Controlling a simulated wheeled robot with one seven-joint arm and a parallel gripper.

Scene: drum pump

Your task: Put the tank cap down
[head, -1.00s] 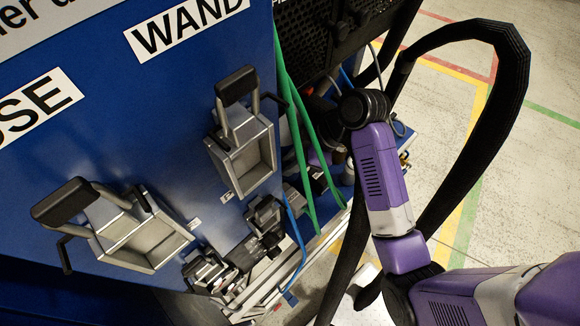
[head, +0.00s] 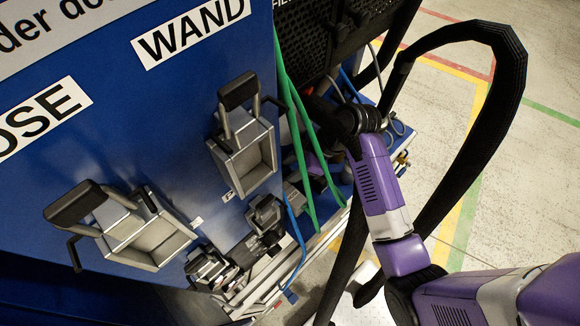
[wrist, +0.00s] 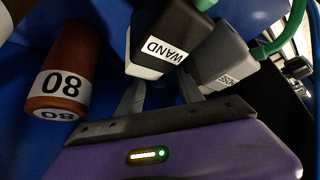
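I cannot make out the tank cap in any view. In the wrist view my gripper (wrist: 160,92) shows two grey fingers set apart at their bases, with dark blue between them. Their tips run behind a black-and-white block labelled WAND (wrist: 160,47), so what lies between the tips is hidden. A grey block with a white label (wrist: 222,58) sits close beside the right finger. In the head view my arm reaches in behind the blue panel (head: 120,110), and my gripper is out of sight there.
An orange-brown cylinder marked 80 (wrist: 62,75) stands left of my gripper. Two metal holders with black handles, one upper (head: 250,155) and one lower (head: 150,245), stick out from the panel. Green straps (head: 300,130) and a thick black hose (head: 515,75) are near my arm. Open floor lies right.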

